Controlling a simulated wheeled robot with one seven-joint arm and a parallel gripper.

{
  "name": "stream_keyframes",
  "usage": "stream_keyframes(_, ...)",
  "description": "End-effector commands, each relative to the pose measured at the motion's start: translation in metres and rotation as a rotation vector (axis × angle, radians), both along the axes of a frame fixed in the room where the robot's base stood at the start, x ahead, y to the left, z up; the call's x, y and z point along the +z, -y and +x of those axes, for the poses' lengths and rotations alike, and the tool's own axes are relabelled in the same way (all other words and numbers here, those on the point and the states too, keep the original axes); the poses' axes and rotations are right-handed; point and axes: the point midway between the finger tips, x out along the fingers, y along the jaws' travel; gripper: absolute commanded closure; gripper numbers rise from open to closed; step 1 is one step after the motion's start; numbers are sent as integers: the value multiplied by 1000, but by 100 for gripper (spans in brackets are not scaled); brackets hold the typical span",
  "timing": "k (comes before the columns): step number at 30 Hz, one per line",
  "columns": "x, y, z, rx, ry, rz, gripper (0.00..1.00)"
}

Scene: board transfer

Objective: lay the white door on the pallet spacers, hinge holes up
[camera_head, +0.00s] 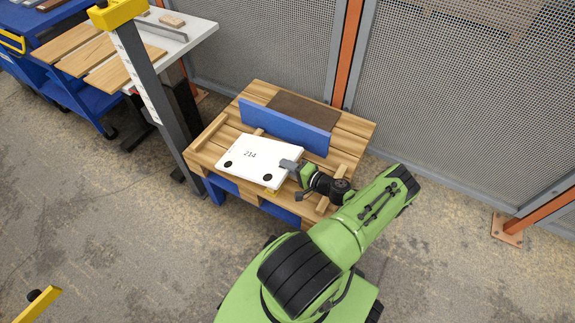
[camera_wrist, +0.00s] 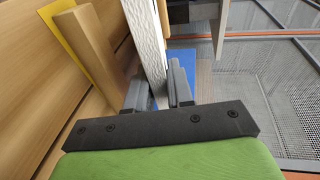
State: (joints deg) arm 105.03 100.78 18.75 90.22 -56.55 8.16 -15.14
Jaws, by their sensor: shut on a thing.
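The white door (camera_head: 255,162) is a flat white panel marked 214, with two dark round hinge holes on the face turned up. It lies about flat over the left front part of the wooden pallet (camera_head: 350,140). Pale wooden spacers (camera_head: 211,132) show on the pallet around it. My gripper (camera_head: 292,166) is shut on the door's right edge. In the wrist view my gripper (camera_wrist: 158,92) has its two fingers on either side of the door (camera_wrist: 146,40), seen edge-on. I cannot tell whether the door touches the spacers beneath it.
A blue upright panel (camera_head: 285,127) stands on the pallet behind the door, with a brown board (camera_head: 305,110) beyond it. A grey post (camera_head: 150,90) rises at the left. A mesh fence (camera_head: 470,90) runs behind. A white table (camera_head: 185,35) with wooden boards is at the upper left.

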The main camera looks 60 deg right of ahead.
Motion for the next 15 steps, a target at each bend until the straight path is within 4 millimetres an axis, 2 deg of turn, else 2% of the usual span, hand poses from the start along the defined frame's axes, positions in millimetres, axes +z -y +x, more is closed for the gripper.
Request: stream_keyframes(15,-3,0,-1,0,20,0,100)
